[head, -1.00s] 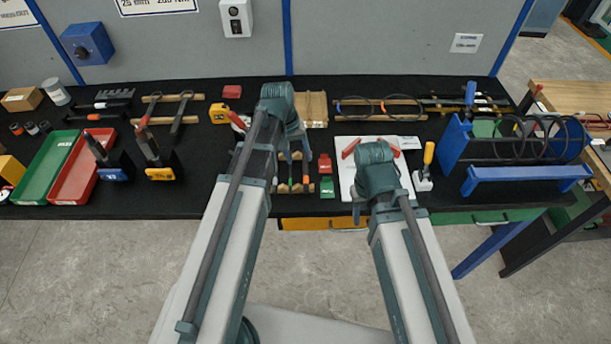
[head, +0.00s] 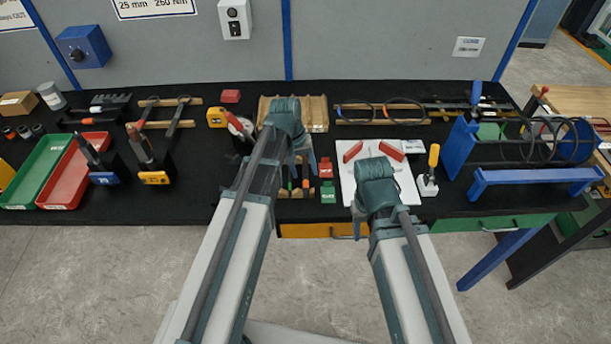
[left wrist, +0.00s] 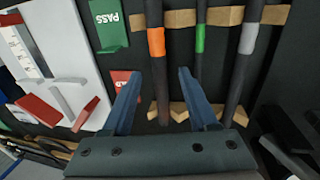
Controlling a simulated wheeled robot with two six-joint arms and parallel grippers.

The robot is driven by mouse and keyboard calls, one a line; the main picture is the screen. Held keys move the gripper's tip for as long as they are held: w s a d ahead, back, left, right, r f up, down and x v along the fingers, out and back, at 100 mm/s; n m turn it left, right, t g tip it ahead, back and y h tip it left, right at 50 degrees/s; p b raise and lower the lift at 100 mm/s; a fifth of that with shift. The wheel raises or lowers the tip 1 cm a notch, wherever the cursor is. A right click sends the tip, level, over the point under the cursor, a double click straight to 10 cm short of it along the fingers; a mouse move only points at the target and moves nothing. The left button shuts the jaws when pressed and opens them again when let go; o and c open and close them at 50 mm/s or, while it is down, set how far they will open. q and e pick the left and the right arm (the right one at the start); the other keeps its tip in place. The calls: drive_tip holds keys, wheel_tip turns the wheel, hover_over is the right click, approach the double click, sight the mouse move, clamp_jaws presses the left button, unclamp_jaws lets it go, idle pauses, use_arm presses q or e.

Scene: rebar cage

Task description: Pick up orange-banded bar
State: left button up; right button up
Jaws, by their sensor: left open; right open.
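The orange-banded bar (left wrist: 156,70) is a dark bar with an orange band, lying on notched wooden rests (left wrist: 182,110). In the head view the orange-banded bar (head: 305,178) shows just beyond my left gripper's wrist, partly covered. My left gripper (left wrist: 160,90) is open and empty. In the left wrist view the bar runs between its two fingers; the height gap cannot be told. A green-banded bar (left wrist: 200,40) and a thicker grey-banded bar (left wrist: 249,38) lie beside it. My right gripper (head: 374,200) is over the white board, its fingers mostly hidden.
A green PASS block (left wrist: 108,25) and a red block (left wrist: 122,82) sit close beside the orange-banded bar. The white board (head: 409,190) with red pieces lies right of them. A blue stand (head: 535,178) with rings is further right. Red and green trays (head: 70,180) are at left.

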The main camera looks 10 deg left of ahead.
use_arm(q)
clamp_jaws()
idle(1.3)
